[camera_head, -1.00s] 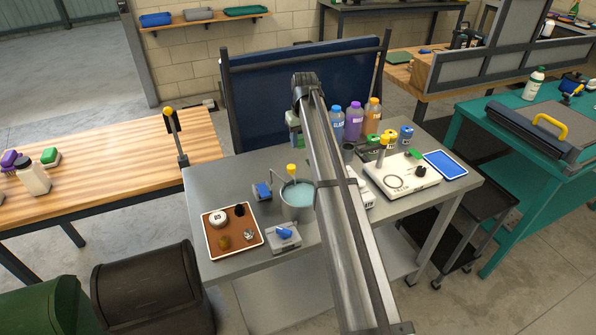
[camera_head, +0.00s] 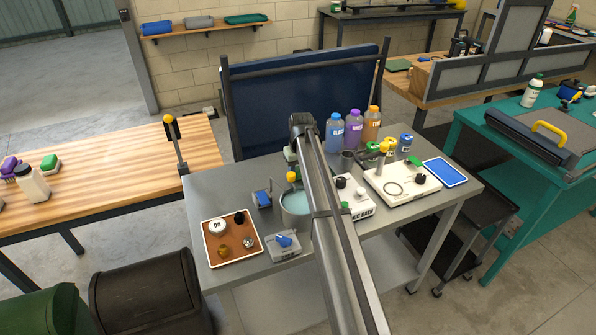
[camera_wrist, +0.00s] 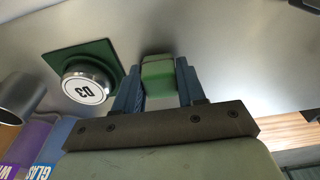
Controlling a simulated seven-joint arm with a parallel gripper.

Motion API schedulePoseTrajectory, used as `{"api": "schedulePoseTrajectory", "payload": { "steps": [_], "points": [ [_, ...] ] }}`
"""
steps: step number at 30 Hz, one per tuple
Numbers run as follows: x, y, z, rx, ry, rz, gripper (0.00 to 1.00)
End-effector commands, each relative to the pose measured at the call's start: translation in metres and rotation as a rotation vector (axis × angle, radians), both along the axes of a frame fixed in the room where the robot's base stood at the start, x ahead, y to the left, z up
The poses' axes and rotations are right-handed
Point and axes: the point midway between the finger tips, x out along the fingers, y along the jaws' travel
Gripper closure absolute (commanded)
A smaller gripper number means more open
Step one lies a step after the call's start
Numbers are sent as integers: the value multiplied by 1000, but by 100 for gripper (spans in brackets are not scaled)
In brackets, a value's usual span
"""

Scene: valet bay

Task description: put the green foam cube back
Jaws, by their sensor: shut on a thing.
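The green foam cube (camera_wrist: 158,78) is between the two blue fingers of my gripper (camera_wrist: 158,88) in the wrist view. My gripper is shut on it, with the cube's sides against the fingers. The grey metal tabletop (camera_wrist: 220,45) shows beyond the cube; I cannot tell whether the cube touches it. A dark green square pad (camera_wrist: 104,52) lies beside the cube, to its left in the wrist view. A round tin marked D3 (camera_wrist: 86,86) stands on that pad.
Bottles (camera_head: 353,127) stand at the table's back, right of my arm. A pot of bluish liquid (camera_head: 296,201), a white device (camera_head: 352,198) and a brown tray (camera_head: 233,258) are on the table. A metal cup (camera_wrist: 18,97) is left of the gripper in the wrist view.

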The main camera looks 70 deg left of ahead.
Motion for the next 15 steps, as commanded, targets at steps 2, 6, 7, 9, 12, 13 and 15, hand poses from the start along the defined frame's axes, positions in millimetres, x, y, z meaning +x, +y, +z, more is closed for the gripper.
{"api": "schedulePoseTrajectory", "payload": {
  "steps": [2, 6, 7, 9, 12, 13, 15],
  "points": [
    [0, 0, 0, 1, 0, 0, 85],
    [0, 0, 0, 1, 0, 0, 85],
    [0, 0, 0, 0, 0, 0, 85],
    [0, 0, -2, 0, 0, 0, 85],
    [0, 0, -3, 0, 0, 0, 59],
    [0, 0, -3, 0, 0, 0, 56],
    [0, 0, -3, 0, 0, 0, 50]
  ]
}}
